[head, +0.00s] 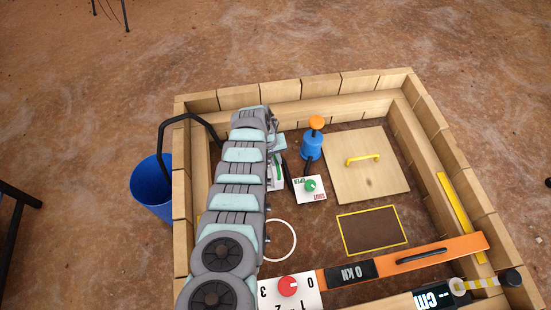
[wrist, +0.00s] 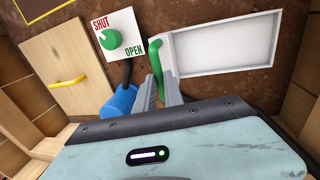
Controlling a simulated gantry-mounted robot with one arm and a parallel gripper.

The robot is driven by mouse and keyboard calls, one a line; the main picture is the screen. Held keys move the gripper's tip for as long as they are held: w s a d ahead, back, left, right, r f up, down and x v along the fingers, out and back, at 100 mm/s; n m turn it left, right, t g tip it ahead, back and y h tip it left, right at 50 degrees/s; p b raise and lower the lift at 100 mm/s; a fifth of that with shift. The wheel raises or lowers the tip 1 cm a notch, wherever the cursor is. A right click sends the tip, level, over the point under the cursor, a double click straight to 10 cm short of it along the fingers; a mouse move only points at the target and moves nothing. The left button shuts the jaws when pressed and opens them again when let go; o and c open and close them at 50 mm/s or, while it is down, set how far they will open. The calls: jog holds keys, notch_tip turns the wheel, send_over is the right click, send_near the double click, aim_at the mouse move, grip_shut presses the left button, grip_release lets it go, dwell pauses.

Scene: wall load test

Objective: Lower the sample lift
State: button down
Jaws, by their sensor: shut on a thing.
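A green handle (wrist: 155,60) stands at the left edge of a white framed panel or tray (wrist: 222,50) in the wrist view. I cannot tell for sure whether this is the sample lift. My gripper (wrist: 161,80) is shut on the lower end of the green handle, one finger on each side. In the head view my arm hides most of the panel; its white edge (head: 276,183) shows beside my gripper. A white SHUT/OPEN plate (wrist: 111,31) with a green knob (wrist: 109,38) lies left of the handle in the wrist view.
A blue cylinder with an orange top (head: 312,146) stands close by. A wooden hatch (head: 385,180) with a yellow handle lies right of it. Timber walls (head: 445,150) enclose the pit. A red dial (head: 288,286) and an orange bar (head: 440,254) are at the near side.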

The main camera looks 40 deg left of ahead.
jog(key=shift+f+b, duration=0.45)
jog(key=shift+f, duration=0.5)
jog(key=c, duration=1.5)
grip_release()
jog(key=shift+o, duration=0.2)
jog(key=shift+r, duration=0.2)
notch_tip(320, 180, up, 10)
jog(key=s+a+p, duration=0.1)
jog(key=p, duration=0.6)
jog(key=shift+s+r, duration=0.15)
jog(key=shift+s, duration=0.2)
jog(key=shift+a, duration=0.1)
